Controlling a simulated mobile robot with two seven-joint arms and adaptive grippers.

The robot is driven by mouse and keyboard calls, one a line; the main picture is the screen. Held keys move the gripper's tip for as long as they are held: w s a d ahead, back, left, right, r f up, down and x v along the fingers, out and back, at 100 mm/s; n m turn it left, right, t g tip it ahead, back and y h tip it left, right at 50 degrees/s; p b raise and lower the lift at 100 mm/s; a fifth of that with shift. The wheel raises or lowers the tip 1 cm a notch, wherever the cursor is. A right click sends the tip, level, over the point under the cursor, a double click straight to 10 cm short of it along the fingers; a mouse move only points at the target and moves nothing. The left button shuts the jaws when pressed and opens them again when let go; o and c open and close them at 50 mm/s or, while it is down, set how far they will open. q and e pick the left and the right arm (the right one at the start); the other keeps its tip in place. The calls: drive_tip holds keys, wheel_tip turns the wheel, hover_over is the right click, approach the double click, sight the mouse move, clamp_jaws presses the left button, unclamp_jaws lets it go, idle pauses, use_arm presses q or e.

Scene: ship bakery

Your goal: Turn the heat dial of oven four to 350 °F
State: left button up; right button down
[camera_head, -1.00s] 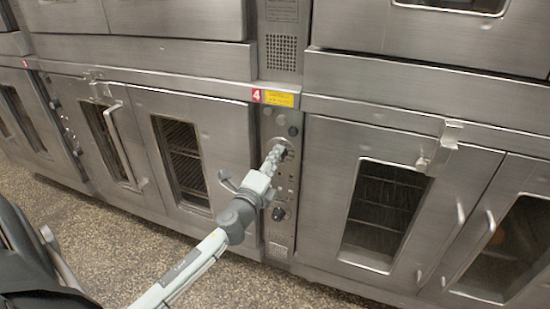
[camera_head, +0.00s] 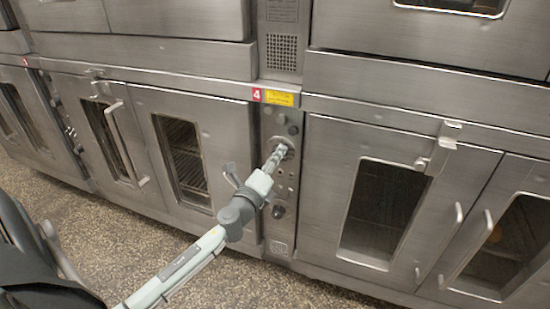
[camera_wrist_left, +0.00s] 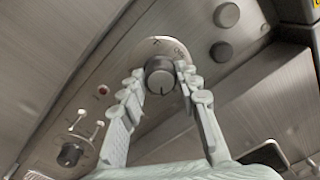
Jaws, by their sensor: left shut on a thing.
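Oven four's narrow control panel (camera_head: 291,185) stands between the oven doors, below the red "4" label (camera_head: 257,95). My left gripper (camera_head: 280,150) reaches its upper part, and the fingers hide most of the dial there. In the left wrist view the heat dial (camera_wrist_left: 161,82) is a round dark knob with a pointer line toward the bottom of the picture, on a pale scale plate. My left gripper (camera_wrist_left: 160,77) is shut on it, one finger on each side. The scale figures are too small to read. My right gripper is not in view.
A second dark knob (camera_head: 278,212) sits lower on the panel and shows in the left wrist view (camera_wrist_left: 70,154) near toggle switches. Round buttons (camera_wrist_left: 227,15) are above the dial. Glazed oven doors (camera_head: 382,205) with handles flank the panel. The speckled floor in front is clear.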

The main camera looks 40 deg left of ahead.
use_arm(q)
drive_tip(key=o, duration=1.2)
drive_tip(key=shift+c, duration=0.2)
drive_tip(key=v, duration=1.2)
